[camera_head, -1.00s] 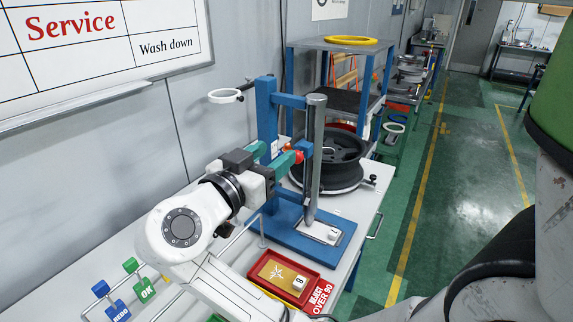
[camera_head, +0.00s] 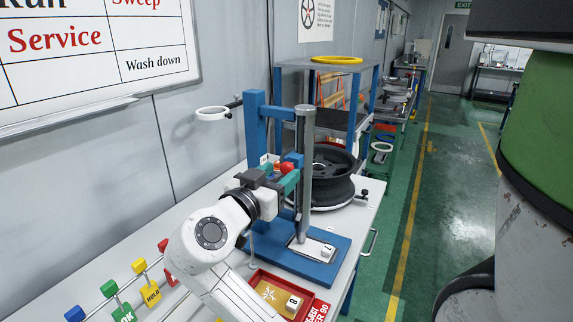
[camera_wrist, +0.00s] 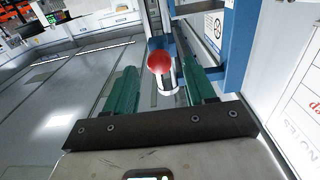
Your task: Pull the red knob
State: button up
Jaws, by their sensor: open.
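The red knob (camera_head: 287,167) is a small round ball on the blue stand (camera_head: 255,130), beside its upright metal column (camera_head: 304,165). My gripper (camera_head: 277,178) is at the knob, coming from the left. In the wrist view its two green fingers (camera_wrist: 161,70) are apart, with the knob between or just beyond their tips. I cannot tell whether either finger touches it.
A black wheel rim (camera_head: 332,185) lies behind the column. A red tray (camera_head: 257,277) is in front of the stand. Several coloured tags, including a yellow one (camera_head: 139,266), stand on the bench at left. A white ring (camera_head: 212,113) juts from the wall.

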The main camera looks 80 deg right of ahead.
aim_at(284, 170)
jog(key=shift+p+x, duration=0.3)
jog(key=shift+x, duration=1.65)
jog(key=shift+c, duration=0.3)
grip_shut()
